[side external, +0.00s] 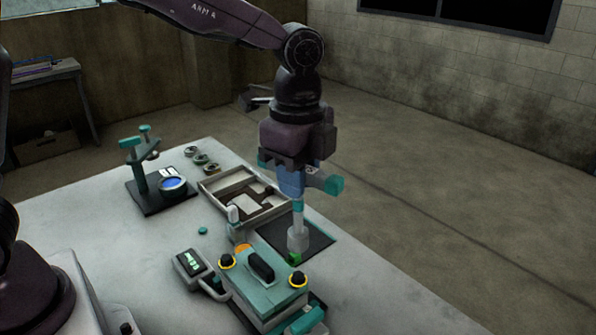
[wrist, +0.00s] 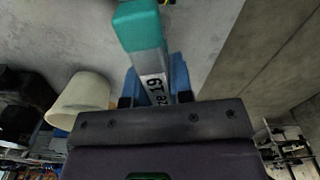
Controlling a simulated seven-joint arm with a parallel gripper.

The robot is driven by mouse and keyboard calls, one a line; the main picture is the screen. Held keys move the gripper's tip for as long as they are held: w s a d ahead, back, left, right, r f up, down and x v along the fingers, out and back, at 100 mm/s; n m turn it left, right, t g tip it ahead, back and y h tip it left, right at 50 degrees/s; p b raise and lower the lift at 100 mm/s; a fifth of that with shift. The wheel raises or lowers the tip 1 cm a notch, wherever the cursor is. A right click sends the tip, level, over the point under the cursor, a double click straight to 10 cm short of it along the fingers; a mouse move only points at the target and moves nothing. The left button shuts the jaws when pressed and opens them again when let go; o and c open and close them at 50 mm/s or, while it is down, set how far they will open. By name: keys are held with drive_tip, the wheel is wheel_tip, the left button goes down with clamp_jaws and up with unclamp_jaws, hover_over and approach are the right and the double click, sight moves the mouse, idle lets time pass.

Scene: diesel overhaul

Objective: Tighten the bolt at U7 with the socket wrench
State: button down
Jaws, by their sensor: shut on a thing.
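My gripper (side external: 291,180) is shut on the socket wrench (side external: 299,222), above the table's right side. The wrench has a teal-ended cross handle and a pale shaft pointing down to a grey socket. In the wrist view, its grey bar with a teal end (wrist: 138,22) and a partly hidden size label passes between the blue fingers of my gripper (wrist: 157,85). The socket's lower end is at a small bright green piece (side external: 294,257), beside the teal block (side external: 250,287). I cannot tell whether they touch. No U7 mark or bolt head is readable.
A dark mat (side external: 318,240) lies under the wrench. A compartmented tray (side external: 213,186) is behind, and a small device with a lit display (side external: 190,262) is left of the block. A teal stand (side external: 143,172) is farther back.

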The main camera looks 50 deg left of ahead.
sight(298, 232)
drive_tip(key=n, duration=0.5)
drive_tip(key=shift+f, duration=0.4)
drive_tip(key=n, duration=0.5)
drive_tip(key=shift+f, duration=0.3)
drive_tip(key=n, duration=0.4)
drive_tip(key=shift+f+n, duration=0.3)
drive_tip(key=shift+n, duration=0.1)
drive_tip(key=n, duration=0.3)
drive_tip(key=f+n, duration=0.1)
drive_tip(key=n, duration=0.1)
drive_tip(key=shift+n, duration=0.4)
wheel_tip(298, 232, down, 2)
drive_tip(key=shift+n, duration=0.3)
drive_tip(key=shift+f, duration=0.55)
